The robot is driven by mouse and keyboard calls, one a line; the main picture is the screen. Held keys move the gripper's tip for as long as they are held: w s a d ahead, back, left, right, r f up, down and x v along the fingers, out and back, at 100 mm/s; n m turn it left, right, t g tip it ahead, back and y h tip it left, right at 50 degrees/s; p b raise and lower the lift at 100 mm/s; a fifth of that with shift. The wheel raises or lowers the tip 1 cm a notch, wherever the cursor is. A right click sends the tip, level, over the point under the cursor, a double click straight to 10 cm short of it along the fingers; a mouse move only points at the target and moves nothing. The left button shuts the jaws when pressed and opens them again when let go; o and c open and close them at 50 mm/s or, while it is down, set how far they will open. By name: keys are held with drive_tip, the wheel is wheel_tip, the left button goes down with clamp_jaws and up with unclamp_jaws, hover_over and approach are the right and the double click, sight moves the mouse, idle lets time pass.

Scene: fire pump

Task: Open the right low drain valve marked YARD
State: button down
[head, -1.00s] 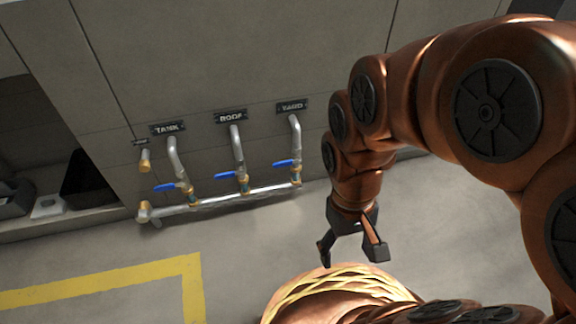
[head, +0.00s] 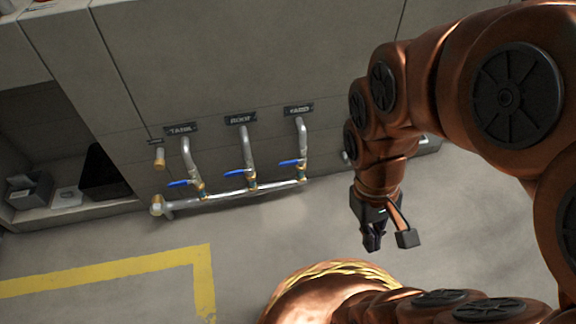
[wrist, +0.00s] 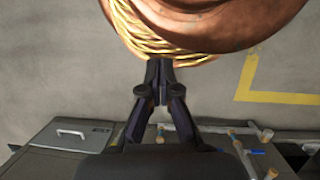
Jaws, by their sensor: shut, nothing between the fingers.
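The YARD drain valve (head: 302,168) is the rightmost of three on a low pipe along the wall, with a blue lever (head: 290,163) pointing left, across its upright pipe. The YARD sign (head: 298,110) is above it. My gripper (head: 371,248) is to the right of the valve and apart from it, pointing down over the floor. In the wrist view my gripper (wrist: 160,64) has its fingertips together with nothing between them. The valves show small at the bottom right of the wrist view; I cannot tell their labels there.
The ROOF valve (head: 251,180) and TANK valve (head: 199,189) stand to the left on the same horizontal pipe (head: 225,194). A yellow floor line (head: 110,270) is at lower left. Open shelves with dark bins (head: 104,172) are at far left. The floor before the pipes is clear.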

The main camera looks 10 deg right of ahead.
drive_tip(key=s+a+r+p, duration=0.1)
drive_tip(key=a+r+p, duration=0.2)
drive_tip(key=r+p, duration=0.1)
drive_tip(key=shift+s+a+r+m+g+y, duration=0.2)
drive_tip(key=shift+r+m+g+y, duration=0.15)
drive_tip(key=shift+r, duration=0.4)
drive_tip(key=shift+d, duration=0.1)
